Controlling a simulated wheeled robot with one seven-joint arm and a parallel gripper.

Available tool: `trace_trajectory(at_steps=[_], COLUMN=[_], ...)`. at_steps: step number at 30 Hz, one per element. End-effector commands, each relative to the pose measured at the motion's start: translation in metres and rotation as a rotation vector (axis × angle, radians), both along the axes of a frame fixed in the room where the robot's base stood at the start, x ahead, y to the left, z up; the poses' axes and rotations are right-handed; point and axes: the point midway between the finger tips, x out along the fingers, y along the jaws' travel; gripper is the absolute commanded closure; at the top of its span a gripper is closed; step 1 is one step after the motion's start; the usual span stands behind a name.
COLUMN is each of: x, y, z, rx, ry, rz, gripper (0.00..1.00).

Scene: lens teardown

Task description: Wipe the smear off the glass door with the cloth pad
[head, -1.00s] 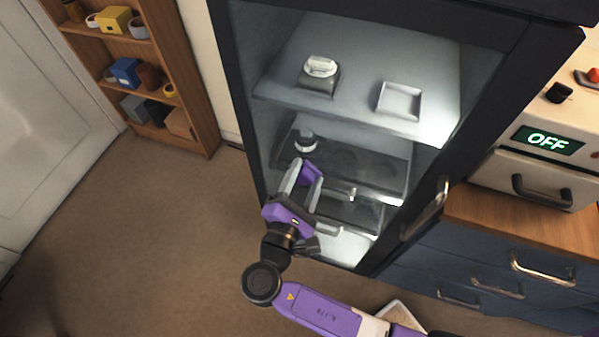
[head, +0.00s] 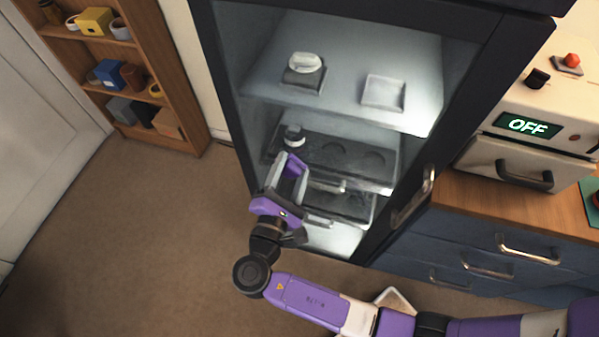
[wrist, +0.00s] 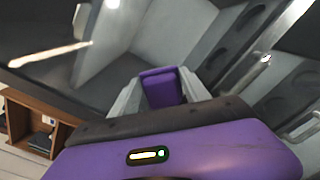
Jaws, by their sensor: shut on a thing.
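The glass door (head: 262,60) is a tall pane in a dark frame on a lit cabinet and looks closed. Its metal handle (head: 414,196) is at the right edge. I cannot make out the smear on it. My gripper (head: 288,178) is in front of the lower left part of the pane. Its grey fingers are shut on a purple block that looks like the cloth pad (head: 292,162). The pad also shows between the fingers in the wrist view (wrist: 162,88). I cannot tell whether the pad touches the glass.
Behind the glass are shelves with a white square tray (head: 384,93), a round white piece on a dark block (head: 304,75) and a small jar (head: 294,136). A counter with drawers (head: 480,235) stands right. A wooden bookcase (head: 150,60) stands left. Floor (head: 130,220) there is clear.

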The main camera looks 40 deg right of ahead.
Motion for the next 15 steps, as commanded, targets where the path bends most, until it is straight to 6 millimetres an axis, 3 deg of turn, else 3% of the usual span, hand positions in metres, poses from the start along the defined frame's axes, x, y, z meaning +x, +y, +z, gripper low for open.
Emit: trace_trajectory(at_steps=[1, 2, 15], x=[0.0048, 0.0057, 0.0054], y=[-0.0012, -0.0008, 0.0036], z=[0.0014, 0.0014, 0.0034], rx=[0.001, 0.001, 0.001], ry=[-0.004, -0.004, -0.006], rz=[-0.003, -0.003, -0.001], gripper=[0.84, 0.90, 0.90])
